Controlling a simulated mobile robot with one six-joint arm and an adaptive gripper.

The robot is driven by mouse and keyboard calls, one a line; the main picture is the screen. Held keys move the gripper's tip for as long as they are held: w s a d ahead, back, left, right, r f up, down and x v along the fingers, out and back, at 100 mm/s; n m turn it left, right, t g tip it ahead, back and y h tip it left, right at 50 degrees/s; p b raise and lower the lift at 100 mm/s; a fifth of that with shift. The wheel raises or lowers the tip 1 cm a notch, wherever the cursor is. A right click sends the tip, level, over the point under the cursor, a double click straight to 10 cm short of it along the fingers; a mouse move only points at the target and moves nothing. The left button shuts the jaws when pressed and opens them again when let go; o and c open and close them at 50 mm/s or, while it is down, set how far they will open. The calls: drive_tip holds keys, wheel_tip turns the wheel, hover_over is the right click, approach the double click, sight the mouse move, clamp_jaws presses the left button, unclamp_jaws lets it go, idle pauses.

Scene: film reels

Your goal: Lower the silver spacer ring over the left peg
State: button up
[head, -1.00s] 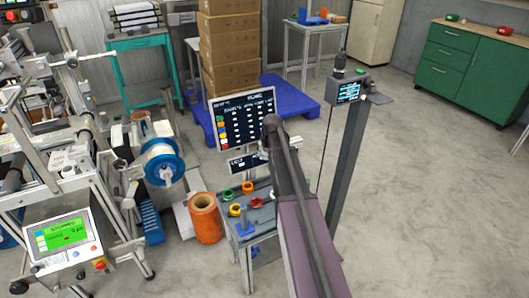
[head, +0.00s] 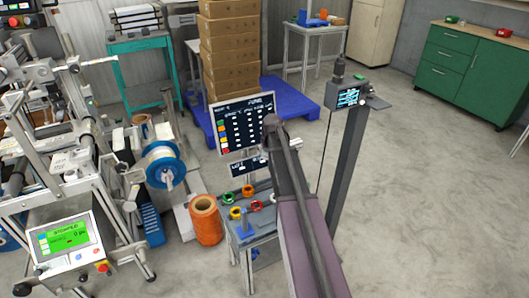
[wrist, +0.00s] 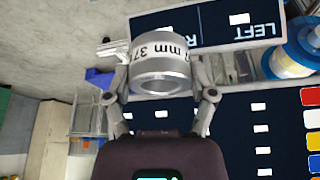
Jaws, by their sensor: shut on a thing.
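The silver spacer ring (wrist: 163,75) is held between the fingers of my gripper (wrist: 160,95) in the wrist view. Its pale band carries a printed size in mm, seen upside down. In the head view my arm hides most of the gripper and the ring. A blue upright piece (head: 246,222) stands on the small workbench (head: 252,239) to the left of my arm. I cannot tell whether it is the left peg. In the wrist view a dark sign (wrist: 265,28) with the word LEFT, upside down, shows behind the ring; no peg is clearly visible there.
Green (head: 228,198), yellow (head: 235,213) and red (head: 256,206) rings lie on the bench. A dark chart board (head: 240,118) stands at its back. An orange roll (head: 206,220) is on the floor to the left. A grey post (head: 346,150) rises right of my arm.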

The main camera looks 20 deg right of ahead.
drive_tip(key=shift+r, duration=0.1)
wheel_tip(320, 180, up, 33)
drive_tip(key=p, duration=3.3)
drive_tip(key=shift+a, duration=0.15)
